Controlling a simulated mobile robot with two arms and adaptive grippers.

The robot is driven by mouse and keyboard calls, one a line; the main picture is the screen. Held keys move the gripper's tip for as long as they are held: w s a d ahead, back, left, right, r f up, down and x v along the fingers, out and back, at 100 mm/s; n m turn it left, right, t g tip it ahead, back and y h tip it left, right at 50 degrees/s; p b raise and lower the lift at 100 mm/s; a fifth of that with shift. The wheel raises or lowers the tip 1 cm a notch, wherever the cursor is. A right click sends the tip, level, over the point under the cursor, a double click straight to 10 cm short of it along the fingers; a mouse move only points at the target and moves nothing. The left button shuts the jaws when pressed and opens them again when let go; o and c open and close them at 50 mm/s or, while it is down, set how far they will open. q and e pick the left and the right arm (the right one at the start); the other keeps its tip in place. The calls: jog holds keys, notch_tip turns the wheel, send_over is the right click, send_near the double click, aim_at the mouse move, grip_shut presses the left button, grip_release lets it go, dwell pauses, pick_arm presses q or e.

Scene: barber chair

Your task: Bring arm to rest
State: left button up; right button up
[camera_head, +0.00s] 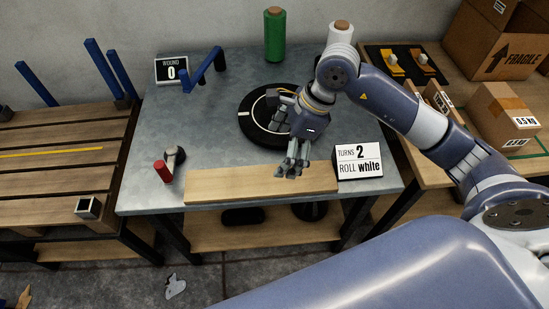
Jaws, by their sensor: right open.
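My right arm reaches in from the right over the grey metal table (155,130). Its gripper (289,172) is open and empty. It hangs above the light wooden board (225,185) along the table's front edge. Behind it, a black round turntable (250,132) with a pale ring is partly hidden by my gripper and wrist. A white roll (341,36) and a green roll (275,35) stand upright at the back. A sign (359,161) reads "TURNS 2, ROLL white". A small display (171,70) reads "WOUND 0". My left gripper is out of view.
A red-handled crank (170,166) stands at the table's left front, and a blue bar (203,68) at its back left. A slatted wooden bench (60,150) with blue posts adjoins on the left.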

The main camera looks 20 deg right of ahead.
jog(key=shift+d+r, duration=0.1)
jog(key=shift+r, duration=0.2)
